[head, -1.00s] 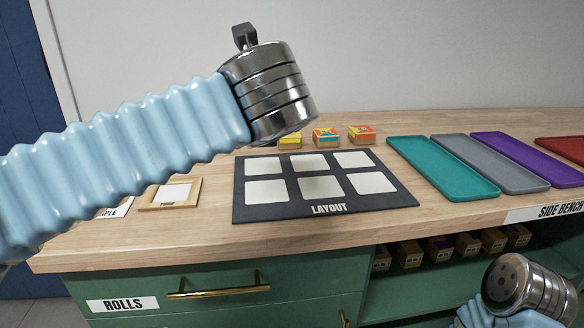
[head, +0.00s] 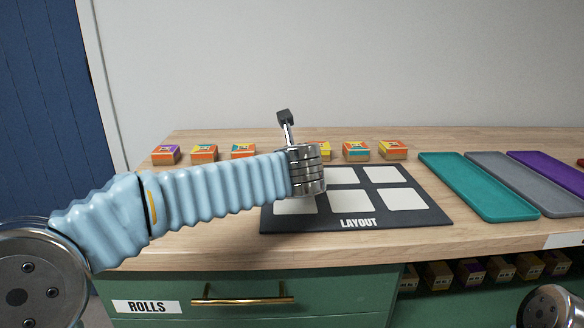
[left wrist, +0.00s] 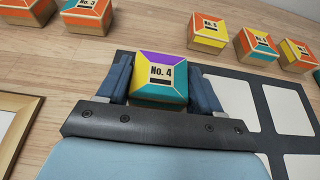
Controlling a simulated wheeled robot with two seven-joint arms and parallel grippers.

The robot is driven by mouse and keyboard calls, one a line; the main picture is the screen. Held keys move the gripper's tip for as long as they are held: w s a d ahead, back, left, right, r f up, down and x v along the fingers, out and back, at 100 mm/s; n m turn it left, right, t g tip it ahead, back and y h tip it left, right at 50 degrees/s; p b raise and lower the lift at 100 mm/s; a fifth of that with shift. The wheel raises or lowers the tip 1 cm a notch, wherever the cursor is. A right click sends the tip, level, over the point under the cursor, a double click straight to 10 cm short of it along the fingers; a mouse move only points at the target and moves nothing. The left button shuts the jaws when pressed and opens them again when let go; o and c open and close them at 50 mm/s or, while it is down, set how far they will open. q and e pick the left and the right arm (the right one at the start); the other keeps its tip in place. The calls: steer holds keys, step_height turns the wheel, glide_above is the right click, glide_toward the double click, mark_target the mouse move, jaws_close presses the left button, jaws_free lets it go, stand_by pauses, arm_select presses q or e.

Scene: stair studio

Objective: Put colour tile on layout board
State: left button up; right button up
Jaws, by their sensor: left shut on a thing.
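The colour tile marked No. 4 (left wrist: 160,75) has orange, purple, yellow and teal sides. My left gripper (left wrist: 160,84) is shut on it, one blue-grey finger at each side. The layout board (head: 435,215) is dark with pale cells and lies on the bench. In the left wrist view the tile is in front of the board's (left wrist: 264,100) upper left part; I cannot tell whether they touch. In the head view my left wrist hides the tile, the fingers and the board's upper left cell. The other visible cells are bare. My right gripper is out of view.
Several other colour tiles (head: 204,152) stand in a row behind the board, with a gap between No. 3 (left wrist: 88,15) and No. 5 (left wrist: 207,32). Teal (head: 478,186) and grey (head: 530,183) trays lie right of the board. A wooden frame (left wrist: 18,125) lies to its left.

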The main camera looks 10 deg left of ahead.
arm_select(q)
steer(key=shift+f, duration=0.2)
steer(key=o, duration=1.1)
steer(key=shift+r, duration=0.15)
steer(key=shift+r, duration=0.2)
steer(key=v, duration=1.2)
steer(key=shift+f+b, duration=0.25)
steer(key=shift+b, duration=0.05)
